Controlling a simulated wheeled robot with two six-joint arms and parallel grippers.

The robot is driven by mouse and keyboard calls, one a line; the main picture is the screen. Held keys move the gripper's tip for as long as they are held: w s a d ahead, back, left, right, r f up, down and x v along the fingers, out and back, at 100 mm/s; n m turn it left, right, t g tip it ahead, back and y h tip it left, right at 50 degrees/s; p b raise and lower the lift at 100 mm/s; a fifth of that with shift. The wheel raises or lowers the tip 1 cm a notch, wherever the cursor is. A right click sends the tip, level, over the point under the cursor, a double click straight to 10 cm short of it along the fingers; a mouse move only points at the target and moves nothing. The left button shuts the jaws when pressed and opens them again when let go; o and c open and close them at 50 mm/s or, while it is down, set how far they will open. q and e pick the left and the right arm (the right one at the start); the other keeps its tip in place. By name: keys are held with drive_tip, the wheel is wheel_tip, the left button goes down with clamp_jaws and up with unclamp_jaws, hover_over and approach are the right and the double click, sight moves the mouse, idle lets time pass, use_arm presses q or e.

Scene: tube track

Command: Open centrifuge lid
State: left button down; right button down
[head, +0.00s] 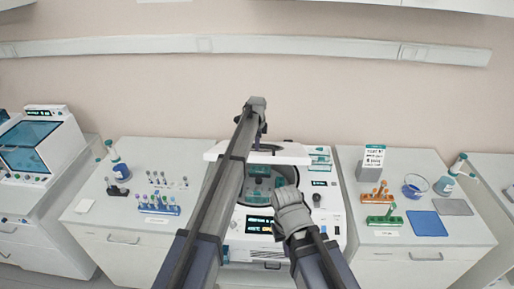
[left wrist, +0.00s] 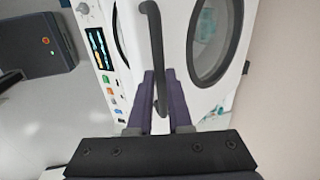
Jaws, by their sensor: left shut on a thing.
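The centrifuge (head: 335,228) stands at the middle of the bench. Its white lid (head: 293,153) is raised, seen nearly edge-on, with the round chamber and teal rotor (head: 258,187) showing below. My left gripper (head: 262,138) is at the lid. In the left wrist view, its purple fingers (left wrist: 161,98) are shut on the dark lid handle (left wrist: 156,45), beside the lid's round window (left wrist: 213,45). My right gripper (head: 290,215) is low in front of the centrifuge's right part, apart from the lid; its fingers cannot be made out.
A purple-capped tube rack (head: 160,209) is on the left bench. An orange rack (head: 377,195), green rack (head: 384,220), blue mat (head: 427,224) and blue bowl (head: 414,187) are on the right bench. A wall stands behind the centrifuge.

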use_arm(q)
drive_tip(key=shift+w+f, duration=0.1)
drive_tip(key=shift+w, duration=0.25)
